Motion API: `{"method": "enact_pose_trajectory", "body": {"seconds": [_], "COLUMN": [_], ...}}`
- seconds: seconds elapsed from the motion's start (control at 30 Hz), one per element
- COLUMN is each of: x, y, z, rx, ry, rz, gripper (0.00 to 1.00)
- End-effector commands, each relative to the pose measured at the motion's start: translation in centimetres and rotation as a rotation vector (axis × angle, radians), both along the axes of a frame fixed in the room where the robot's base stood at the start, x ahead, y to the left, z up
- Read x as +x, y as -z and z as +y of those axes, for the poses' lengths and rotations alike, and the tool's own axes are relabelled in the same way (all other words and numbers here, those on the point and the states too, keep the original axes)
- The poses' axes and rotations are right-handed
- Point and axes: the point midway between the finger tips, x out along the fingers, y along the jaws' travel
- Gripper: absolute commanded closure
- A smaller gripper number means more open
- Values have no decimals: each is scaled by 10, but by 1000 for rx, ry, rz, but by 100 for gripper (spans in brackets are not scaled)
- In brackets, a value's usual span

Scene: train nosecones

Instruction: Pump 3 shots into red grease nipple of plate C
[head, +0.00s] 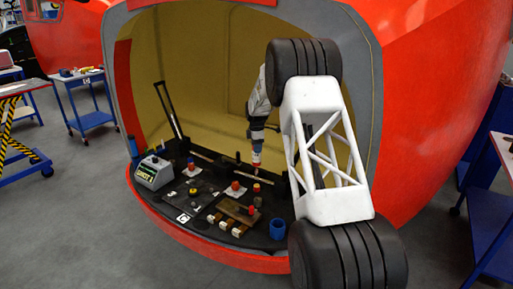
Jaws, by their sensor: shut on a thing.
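My gripper (257,148) is at the back right of the deck inside the red nosecone. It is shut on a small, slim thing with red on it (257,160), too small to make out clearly. A white letter C (183,218) marks a dark plate (178,207) at the front left of the deck. Other red-topped pieces stand farther back (191,163) and in the middle (236,186). My gripper is apart from plate C, behind and right of it.
A grey box with a display (154,172) stands at the left. A brown block (236,213) with white-ended pieces lies at the front middle. A blue cup (277,229) stands at the front right.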

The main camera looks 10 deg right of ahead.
Motion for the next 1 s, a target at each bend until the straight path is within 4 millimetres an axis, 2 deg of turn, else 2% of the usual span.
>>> {"method": "enact_pose_trajectory", "body": {"seconds": [0.37, 1.0], "x": [0, 0], "y": [9, 43], "z": [0, 0], "rx": [0, 0], "ry": [0, 0], "rz": [0, 0], "gripper": [80, 80]}}
